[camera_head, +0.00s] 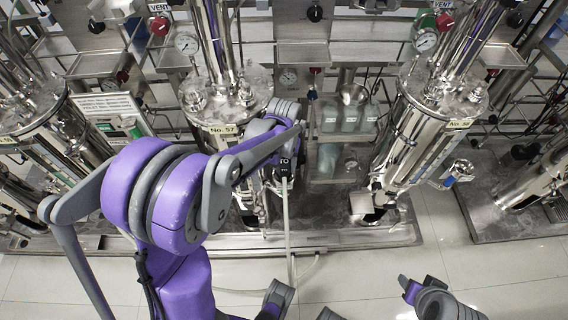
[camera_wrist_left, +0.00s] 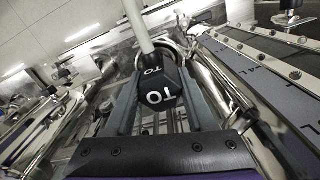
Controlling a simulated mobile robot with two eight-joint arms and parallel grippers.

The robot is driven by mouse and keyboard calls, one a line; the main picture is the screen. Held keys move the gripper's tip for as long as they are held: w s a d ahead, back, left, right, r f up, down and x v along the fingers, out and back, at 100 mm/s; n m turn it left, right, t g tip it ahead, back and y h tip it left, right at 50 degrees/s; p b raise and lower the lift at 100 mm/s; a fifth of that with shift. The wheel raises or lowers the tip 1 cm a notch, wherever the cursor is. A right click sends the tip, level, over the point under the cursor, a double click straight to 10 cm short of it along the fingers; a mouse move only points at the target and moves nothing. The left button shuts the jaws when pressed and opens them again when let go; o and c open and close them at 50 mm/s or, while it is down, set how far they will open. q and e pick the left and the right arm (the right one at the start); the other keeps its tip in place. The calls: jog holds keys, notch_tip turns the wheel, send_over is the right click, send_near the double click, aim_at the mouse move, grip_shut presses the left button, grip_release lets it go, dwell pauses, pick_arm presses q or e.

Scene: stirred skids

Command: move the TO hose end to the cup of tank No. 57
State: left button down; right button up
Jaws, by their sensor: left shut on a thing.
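The TO hose end (camera_head: 284,171) is a black block with white lettering, and a pale hose (camera_head: 289,225) runs down from it to the floor. My left gripper (camera_wrist_left: 162,100) is shut on the TO hose end (camera_wrist_left: 158,88), which sits between its fingers in the left wrist view. In the head view the left gripper is in front of tank No. 57 (camera_head: 228,104), just below and right of its label. I cannot make out that tank's cup; my left arm covers much of the tank's front. Pieces of my right arm (camera_head: 440,303) show at the bottom; its jaws are unclear.
Tank No. 58 (camera_head: 412,135) stands to the right, with metal fittings at its side. A shelf with bottles (camera_head: 347,118) stands between the tanks. The steel skid base (camera_head: 340,236) has a raised edge. Open tiled floor (camera_head: 370,270) lies in front.

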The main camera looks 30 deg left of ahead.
pick_arm(q)
jog(key=shift+f, duration=0.1)
pick_arm(e)
jog(key=shift+f, duration=0.1)
pick_arm(q)
jog(key=shift+f+b, duration=0.45)
jog(key=shift+c, duration=0.8)
grip_release()
pick_arm(e)
jog(key=shift+f, duration=0.3)
pick_arm(q)
notch_tip(320, 180, up, 11)
jog(key=shift+f+p, duration=0.15)
jog(key=shift+p, duration=0.65)
notch_tip(320, 180, up, 13)
jog(key=p, duration=0.8)
pick_arm(e)
notch_tip(320, 180, up, 11)
jog(key=w, duration=0.2)
jog(key=shift+w+r+t, duration=0.2)
jog(key=shift+w+t, duration=0.1)
jog(key=shift+w, duration=0.05)
pick_arm(q)
jog(key=shift+s, duration=0.1)
pick_arm(e)
jog(key=shift+s, duration=0.15)
